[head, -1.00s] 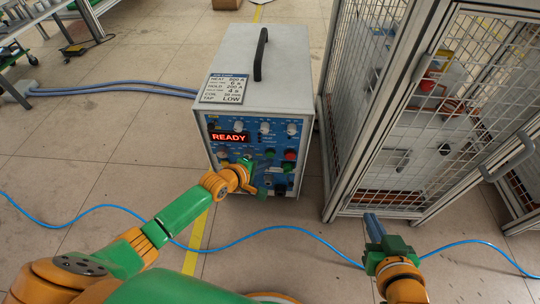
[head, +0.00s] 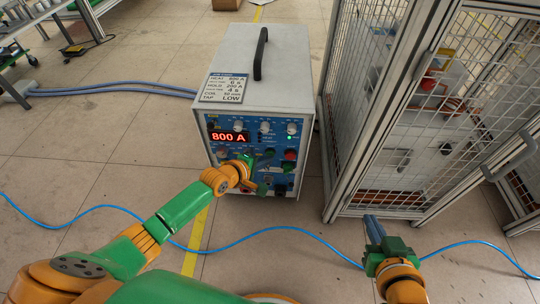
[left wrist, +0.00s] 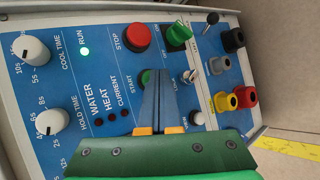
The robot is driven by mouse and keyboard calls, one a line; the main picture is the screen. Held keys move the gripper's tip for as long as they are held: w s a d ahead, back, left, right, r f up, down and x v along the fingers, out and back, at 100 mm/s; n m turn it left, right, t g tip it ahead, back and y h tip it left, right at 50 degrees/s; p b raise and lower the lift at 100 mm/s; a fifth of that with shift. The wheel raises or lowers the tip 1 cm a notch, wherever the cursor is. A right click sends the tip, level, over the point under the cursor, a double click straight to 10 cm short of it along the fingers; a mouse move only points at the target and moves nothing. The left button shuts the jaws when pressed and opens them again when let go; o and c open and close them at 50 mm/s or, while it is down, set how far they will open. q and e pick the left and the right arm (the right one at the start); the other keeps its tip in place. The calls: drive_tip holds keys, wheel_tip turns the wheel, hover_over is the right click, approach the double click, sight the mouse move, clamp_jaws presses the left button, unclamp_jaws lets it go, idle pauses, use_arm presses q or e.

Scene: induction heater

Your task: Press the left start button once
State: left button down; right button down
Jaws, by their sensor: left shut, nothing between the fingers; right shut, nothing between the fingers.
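The induction heater (head: 262,65) is a white box with a blue front panel, and its red display (head: 229,137) reads "800 A". In the left wrist view the green start button (left wrist: 146,76), by the START label, is partly hidden behind my fingertips. My left gripper (head: 250,165) is shut and empty at the panel; in the left wrist view its fingertips (left wrist: 160,78) overlap the button. I cannot tell whether they touch it. The green RUN lamp (left wrist: 85,51) is lit. My right gripper (head: 374,228) is shut and empty, low at the right, away from the heater.
A red stop button (left wrist: 136,37), a green knob (left wrist: 179,36) and white dials (left wrist: 51,122) surround the start button. A mesh-walled cage (head: 430,120) stands right of the heater. A blue hose (head: 270,230) crosses the floor in front.

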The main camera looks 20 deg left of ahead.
idle(0.4)
use_arm(q)
drive_tip(key=shift+s+d+p, duration=0.2)
drive_tip(key=shift+s+p, duration=0.55)
drive_tip(key=shift+p, duration=0.2)
drive_tip(key=s+p, duration=0.2)
drive_tip(key=s+d+p, duration=0.1)
drive_tip(key=s+p, duration=0.1)
drive_tip(key=s, duration=0.1)
drive_tip(key=shift+d, duration=0.1)
idle(0.5)
